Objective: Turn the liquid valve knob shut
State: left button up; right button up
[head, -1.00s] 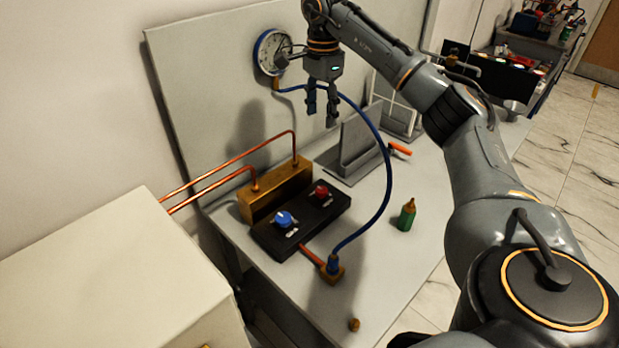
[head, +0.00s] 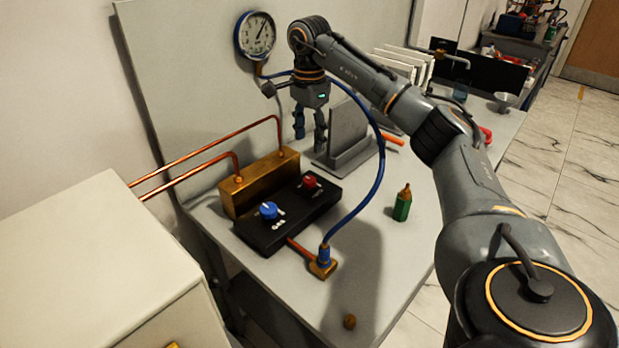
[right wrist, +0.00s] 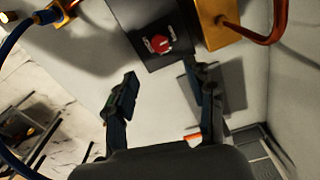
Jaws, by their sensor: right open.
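A black valve block (head: 283,228) lies on the table with two knobs on top. The red knob (head: 310,181) is at its far end; its label is too small to read. The blue knob (head: 268,210) at the near end has a label that looks like "GAS". My right gripper (head: 310,140) points down, open and empty, above and beyond the red knob, apart from it. In the right wrist view the red knob (right wrist: 161,43) shows ahead of the spread fingers (right wrist: 164,92). My left gripper is not in view.
A brass manifold (head: 260,183) with copper pipes stands behind the block. A blue hose (head: 381,160) arcs from a brass fitting (head: 322,267) up towards the wall gauge (head: 256,36). A grey stand (head: 347,135) is near the gripper. A green bottle (head: 402,206) stands to the right.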

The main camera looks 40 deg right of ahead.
aim_at(310, 179)
notch_tip(310, 179, down, 12)
jog(key=shift+r+p, duration=0.1)
jog(key=shift+p, duration=0.2)
grip_shut()
